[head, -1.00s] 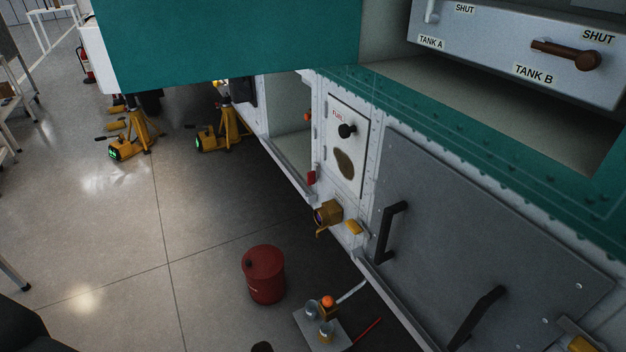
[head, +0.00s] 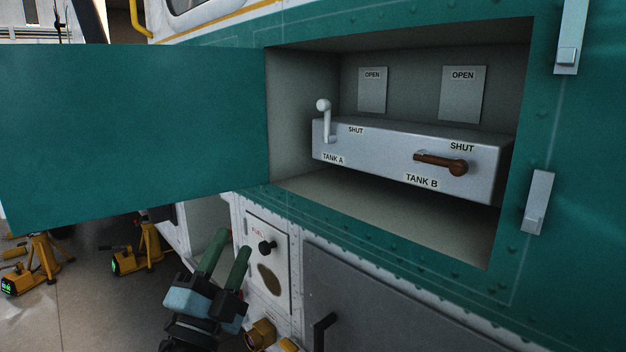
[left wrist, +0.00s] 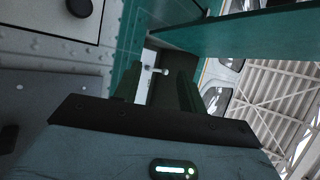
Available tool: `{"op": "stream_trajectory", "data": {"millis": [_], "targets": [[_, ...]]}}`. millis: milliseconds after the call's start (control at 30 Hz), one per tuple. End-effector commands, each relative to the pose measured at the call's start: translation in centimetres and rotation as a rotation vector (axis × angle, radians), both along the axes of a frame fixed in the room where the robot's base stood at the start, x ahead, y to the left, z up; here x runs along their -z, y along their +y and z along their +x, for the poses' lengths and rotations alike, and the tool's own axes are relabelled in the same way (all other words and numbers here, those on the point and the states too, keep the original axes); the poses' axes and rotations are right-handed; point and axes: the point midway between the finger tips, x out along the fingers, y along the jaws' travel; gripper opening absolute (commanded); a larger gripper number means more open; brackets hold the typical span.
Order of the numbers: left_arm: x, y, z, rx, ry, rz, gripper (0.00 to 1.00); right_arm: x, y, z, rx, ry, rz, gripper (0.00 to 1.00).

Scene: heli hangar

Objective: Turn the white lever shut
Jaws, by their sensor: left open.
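The white lever (head: 325,119) stands upright at the left end of the grey valve box (head: 400,158), above the TANK A label, with a SHUT label to its right. It also shows small in the left wrist view (left wrist: 163,71), between my fingers. The brown lever (head: 441,163) at TANK B lies level under its own SHUT label. My left gripper (head: 232,258) is open and empty, below and to the left of the box, outside the compartment. Its fingers point up. It also shows in the left wrist view (left wrist: 158,88). My right gripper is not in view.
The teal door (head: 135,130) stands open on the left of the compartment. OPEN plates (head: 463,95) are on the back wall. A fuel panel with a black knob (head: 266,247) is behind my left gripper. Yellow jacks (head: 137,252) stand on the floor at left.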

Motion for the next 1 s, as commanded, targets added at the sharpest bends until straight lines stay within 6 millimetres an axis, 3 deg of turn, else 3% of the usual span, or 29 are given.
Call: {"op": "stream_trajectory", "data": {"millis": [33, 200, 400, 500, 667, 800, 1000], "targets": [[-2.6, -1.4, 0.2, 0.024, -0.088, 0.084, 0.41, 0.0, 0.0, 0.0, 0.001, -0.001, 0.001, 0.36], [-8.6, -6.1, -0.1, 0.086, -0.34, 0.4, 0.41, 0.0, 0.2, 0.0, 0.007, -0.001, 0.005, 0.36], [-13.0, -10.2, 0.2, 0.095, -0.555, 0.813, 0.41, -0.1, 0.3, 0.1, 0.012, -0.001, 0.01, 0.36], [-14.6, -11.3, 1.0, 0.069, -0.622, 1.03, 0.41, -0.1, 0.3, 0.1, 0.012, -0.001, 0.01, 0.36], [-17.2, -11.1, 3.1, -0.017, -0.66, 1.366, 0.41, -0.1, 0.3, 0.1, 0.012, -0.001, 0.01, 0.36], [-19.4, -9.6, 4.9, -0.111, -0.635, 1.588, 0.41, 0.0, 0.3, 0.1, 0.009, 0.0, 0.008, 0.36], [-21.3, -7.7, 6.3, -0.194, -0.585, 1.745, 0.41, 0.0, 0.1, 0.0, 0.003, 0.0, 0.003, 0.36]]}}
